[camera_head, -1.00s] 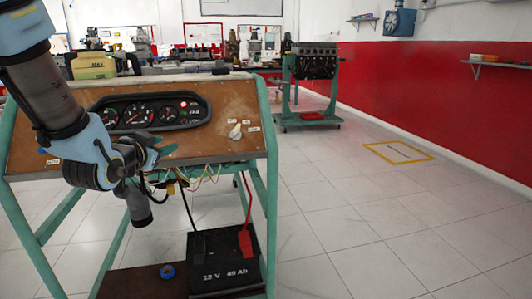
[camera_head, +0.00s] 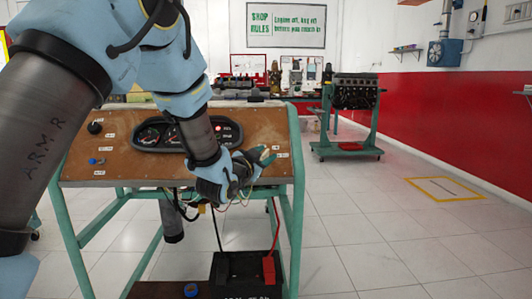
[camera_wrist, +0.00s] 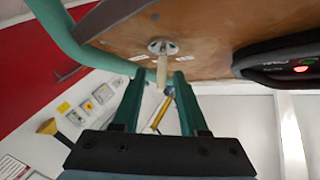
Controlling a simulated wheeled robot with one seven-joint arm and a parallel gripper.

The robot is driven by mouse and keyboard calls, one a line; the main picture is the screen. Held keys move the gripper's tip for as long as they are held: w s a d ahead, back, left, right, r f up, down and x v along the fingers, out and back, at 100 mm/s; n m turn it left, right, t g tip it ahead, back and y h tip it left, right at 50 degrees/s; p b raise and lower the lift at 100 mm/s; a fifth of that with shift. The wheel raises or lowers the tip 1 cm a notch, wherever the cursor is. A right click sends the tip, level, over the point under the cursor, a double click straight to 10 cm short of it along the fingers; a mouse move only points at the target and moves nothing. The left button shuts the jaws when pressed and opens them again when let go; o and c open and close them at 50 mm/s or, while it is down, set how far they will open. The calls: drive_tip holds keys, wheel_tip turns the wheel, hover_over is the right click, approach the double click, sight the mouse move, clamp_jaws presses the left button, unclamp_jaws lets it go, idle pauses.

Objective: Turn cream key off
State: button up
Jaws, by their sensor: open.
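The cream key (camera_wrist: 162,72) sticks out from a round metal switch plate (camera_wrist: 162,47) on the brown wooden panel (camera_wrist: 215,40). My gripper (camera_wrist: 160,76) is open, with one green finger on each side of the key's outer end in the wrist view. I see no finger clearly touching it. In the head view my gripper (camera_head: 266,155) is at the right part of the panel (camera_head: 111,144), and it hides the key there.
The instrument cluster (camera_head: 145,138) has a lit red lamp and sits left of the gripper. Wires hang below the panel. A black battery (camera_head: 235,268) stands low on the green frame (camera_head: 298,190). Open floor lies to the right.

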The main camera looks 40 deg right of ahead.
drive_tip(key=shift+w+d, duration=0.2)
drive_tip(key=shift+d, duration=0.2)
clamp_jaws()
idle(0.4)
